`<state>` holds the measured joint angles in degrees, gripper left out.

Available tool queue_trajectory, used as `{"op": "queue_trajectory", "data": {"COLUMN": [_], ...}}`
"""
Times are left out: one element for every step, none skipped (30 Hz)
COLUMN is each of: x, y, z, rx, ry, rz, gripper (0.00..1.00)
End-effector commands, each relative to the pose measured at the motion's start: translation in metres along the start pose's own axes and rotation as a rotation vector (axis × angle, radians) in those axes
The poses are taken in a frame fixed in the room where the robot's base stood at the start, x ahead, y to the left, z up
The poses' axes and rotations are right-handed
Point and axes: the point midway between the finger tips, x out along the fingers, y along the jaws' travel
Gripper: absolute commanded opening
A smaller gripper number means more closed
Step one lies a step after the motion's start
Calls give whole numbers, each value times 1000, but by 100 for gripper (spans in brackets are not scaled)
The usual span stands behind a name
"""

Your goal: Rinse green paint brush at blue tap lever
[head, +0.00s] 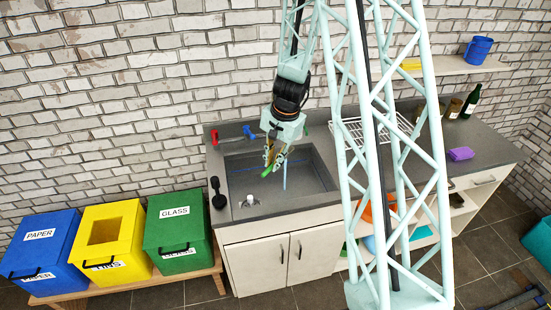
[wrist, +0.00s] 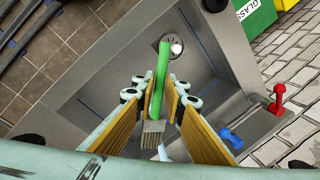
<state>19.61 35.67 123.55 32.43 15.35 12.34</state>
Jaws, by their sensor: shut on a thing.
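My gripper (head: 271,150) is shut on the green paint brush (head: 267,171) and holds it over the grey sink (head: 307,180). In the wrist view the brush's green handle (wrist: 161,75) points away from my gripper (wrist: 165,95), toward the drain. Its pale bristles (wrist: 153,129) show between the fingers. The blue tap lever (head: 248,131) is on the counter behind the sink, left of my gripper, and apart from it. It also shows in the wrist view (wrist: 231,138). A thin pale-blue upright strip (head: 285,175) shows beside the brush; I cannot tell whether it is water.
A red lever (head: 214,137) stands left of the blue one. A small white object (head: 250,201) is near the drain. A black-headed tool (head: 217,192) is at the sink's left edge. A dish rack (head: 350,137) stands to the right. Bins (head: 172,232) stand at left.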

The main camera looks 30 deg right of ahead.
Motion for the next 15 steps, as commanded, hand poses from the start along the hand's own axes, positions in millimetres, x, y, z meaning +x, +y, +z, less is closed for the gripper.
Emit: {"op": "queue_trajectory", "data": {"x": [1, 0, 0, 0, 0, 0, -1, -1, -1, -1, -2, -2, -2, -3, -3], "y": [2, 3, 4, 5, 6, 8, 9, 10, 11, 12, 13, 14, 15, 16, 18], "z": [2, 2, 4, 5, 6, 7, 8, 9, 11, 12, 13, 14, 15, 16, 17], "rx": [0, 0, 0, 0, 0, 0, 0, 0, 0, 0, 0, 0, 0, 0, 0], "ry": [1, 1, 1, 1, 1, 1, 1, 1, 0, 0, 1, 1, 1, 1, 1], "rz": [-1, -1, -1, -1, -1, -1, -1, -1, 0, 0, -1, -1, -1, -1, -1], "gripper": [2, 2, 2, 2, 2, 2, 2, 2, 2, 2, 2, 2, 2, 2, 2]}}
